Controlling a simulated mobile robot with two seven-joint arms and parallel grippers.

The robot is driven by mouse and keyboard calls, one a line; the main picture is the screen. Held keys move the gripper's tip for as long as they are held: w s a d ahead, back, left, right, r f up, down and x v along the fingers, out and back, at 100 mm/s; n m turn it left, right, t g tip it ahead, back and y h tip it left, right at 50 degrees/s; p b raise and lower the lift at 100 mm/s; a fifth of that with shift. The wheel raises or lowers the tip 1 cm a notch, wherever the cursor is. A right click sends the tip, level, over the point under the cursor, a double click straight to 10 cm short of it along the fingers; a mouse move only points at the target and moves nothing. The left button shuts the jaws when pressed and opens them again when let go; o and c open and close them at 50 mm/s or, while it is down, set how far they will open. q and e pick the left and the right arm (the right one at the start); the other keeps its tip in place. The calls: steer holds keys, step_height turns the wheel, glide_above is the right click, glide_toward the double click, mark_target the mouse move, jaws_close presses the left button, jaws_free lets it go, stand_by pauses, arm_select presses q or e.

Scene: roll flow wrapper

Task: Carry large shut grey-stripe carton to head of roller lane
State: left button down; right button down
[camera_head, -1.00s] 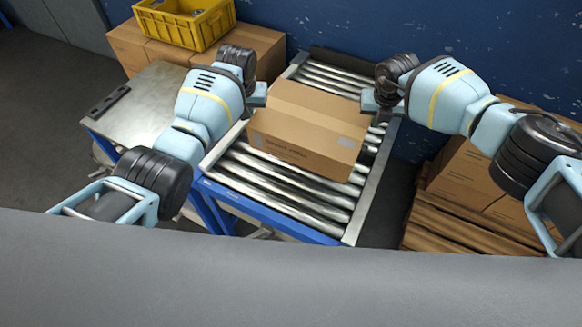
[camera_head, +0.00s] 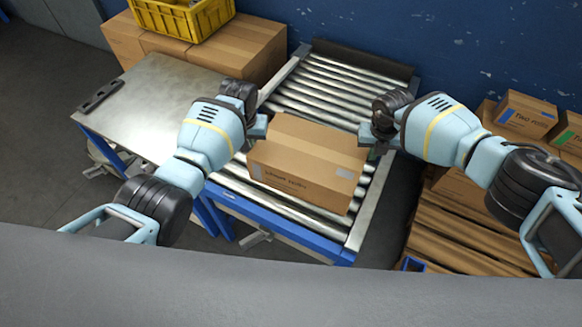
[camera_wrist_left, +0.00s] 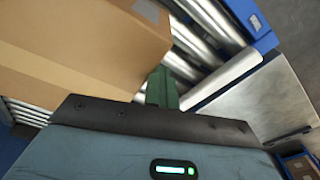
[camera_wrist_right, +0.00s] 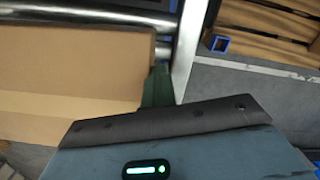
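The wrist views show each gripper's green fingers together as one narrow block beside the carton (camera_wrist_left: 70,45), (camera_wrist_right: 70,75). Carton parts hide the rollers beneath.
A metal-topped table (camera_head: 150,100) adjoins the lane on the left. Behind it, a yellow crate (camera_head: 185,18) stands on brown cartons (camera_head: 245,50). At right, a wooden pallet (camera_head: 455,235) bears more cartons (camera_head: 525,115). The lane's far rollers are clear up to a dark end strip.

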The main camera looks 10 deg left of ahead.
arm_select(q)
steer(key=shift+a+r, duration=0.25)
steer(key=shift+a, duration=0.8)
arm_select(e)
steer(key=shift+s+d+r, duration=0.1)
steer(key=shift+d+r, duration=0.2)
steer(key=shift+d, duration=0.5)
arm_select(q)
steer(key=c, duration=1.7)
jaws_free()
steer(key=shift+a, duration=0.1)
arm_select(e)
steer(key=c, duration=2.1)
jaws_free()
steer(key=shift+d+f, duration=0.1)
steer(key=shift+d, duration=0.05)
steer(key=o, duration=0.4)
arm_select(q)
steer(key=r, duration=0.8)
steer(key=s+r, duration=0.1)
steer(key=r, duration=0.3)
steer(key=shift+s, duration=0.1)
steer(key=shift+f, duration=0.1)
arm_select(e)
steer(key=r, duration=0.8)
steer(key=s+r, duration=0.1)
steer(key=r, duration=0.3)
